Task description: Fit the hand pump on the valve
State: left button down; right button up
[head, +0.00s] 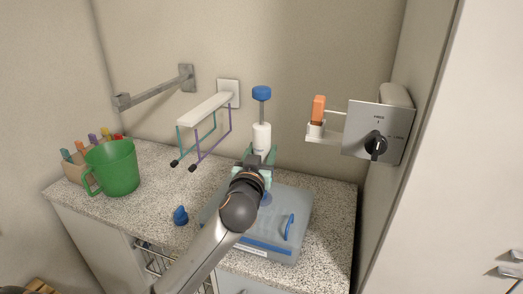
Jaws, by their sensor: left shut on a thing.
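My left gripper (258,162) is shut on the hand pump (262,137), a white cylinder with a grey rod and a blue knob on top. The pump stands about upright in the fingers, and its lower end is hidden by the gripper. A translucent blue-grey box (297,203) with a blue handle lies on the counter below and beyond my wrist. A small blue round part, perhaps the valve, shows on its lid (266,199), partly hidden by my arm. I cannot tell how far the pump is from it. My right gripper is not in view.
A small blue cap-like piece (180,215) lies on the speckled counter (333,215). A green mug (112,168) and a box of markers stand at left.

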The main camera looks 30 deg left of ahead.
pick_arm(q)
notch_tip(320, 180, down, 3)
jog(key=shift+b, duration=1.05)
jog(key=shift+f+b, duration=0.65)
jog(key=shift+f, duration=0.2)
jog(key=shift+p, duration=0.3)
jog(key=shift+f+b, duration=0.8)
jog(key=shift+f, duration=0.25)
jog(key=shift+r+p, duration=0.45)
jog(key=shift+p, duration=0.15)
